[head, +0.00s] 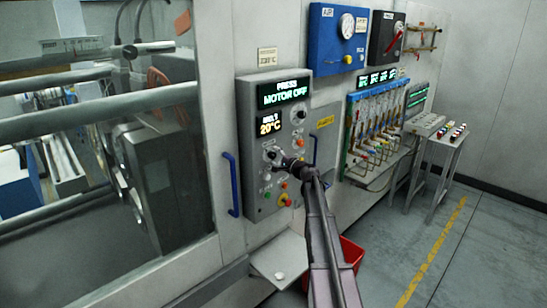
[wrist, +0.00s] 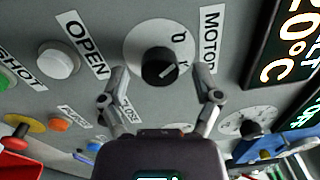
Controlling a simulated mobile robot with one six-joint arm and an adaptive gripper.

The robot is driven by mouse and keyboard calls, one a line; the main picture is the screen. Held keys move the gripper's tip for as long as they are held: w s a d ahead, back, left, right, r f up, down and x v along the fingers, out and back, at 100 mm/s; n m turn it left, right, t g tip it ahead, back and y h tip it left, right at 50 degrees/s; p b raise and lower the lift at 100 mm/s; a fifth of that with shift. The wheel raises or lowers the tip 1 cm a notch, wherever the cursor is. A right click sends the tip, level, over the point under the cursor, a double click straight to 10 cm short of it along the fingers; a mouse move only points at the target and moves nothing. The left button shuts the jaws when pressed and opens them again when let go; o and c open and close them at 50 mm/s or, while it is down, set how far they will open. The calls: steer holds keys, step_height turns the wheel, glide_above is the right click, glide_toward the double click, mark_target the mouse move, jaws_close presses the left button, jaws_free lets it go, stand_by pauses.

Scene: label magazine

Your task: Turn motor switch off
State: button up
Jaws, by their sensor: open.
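The motor switch is a black knob (wrist: 158,65) on a round white plate beside the label "MOTOR" (wrist: 209,36). A pale pointer line shows on the knob, but I cannot tell for sure which mark it points at. My gripper (wrist: 163,78) is open, with one finger on each side of the knob; contact is not clear. In the head view my gripper (head: 287,163) is at the grey control panel (head: 246,150), by the switch's pale plate (head: 272,151). The panel's top display (head: 283,93) reads "MOTOR OFF".
A white button (wrist: 57,62) labelled "OPEN" is left of the switch in the wrist view. Other coloured buttons and a second dial (wrist: 248,124) are close by. Blue handles (head: 231,184) flank the panel. A red bin (head: 349,254) stands below my arm.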

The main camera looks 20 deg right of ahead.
steer(key=v, duration=0.6)
steer(key=shift+s, duration=0.2)
stand_by(0.4)
steer(key=s+a+f+n+g+y+b, duration=0.1)
steer(key=s+a+f+n+g, duration=0.25)
steer(key=a, duration=0.45)
steer(key=s+a+f+n+g, duration=0.3)
steer(key=s+a+f, duration=0.2)
steer(key=a, duration=0.3)
steer(key=s+a+f+n+g+y+b, duration=0.1)
steer(key=s+a+f+n+g, duration=0.3)
steer(key=a, duration=0.4)
steer(key=s+a+f+n+g+h, duration=0.1)
steer(key=s+a+f+g+h, duration=0.1)
steer(key=s, duration=0.5)
steer(key=s+a+f+n+g+h+b, duration=0.1)
steer(key=s+f+n+g+h, duration=0.1)
steer(key=s+f, duration=0.3)
steer(key=s+a+f+n+g+h+b, duration=0.1)
steer(key=s+a+f+n+g+h, duration=0.1)
steer(key=s, duration=0.8)
steer(key=shift+a+f+g+h, duration=0.35)
steer(key=shift+f+h, duration=0.35)
steer(key=shift+h, duration=0.3)
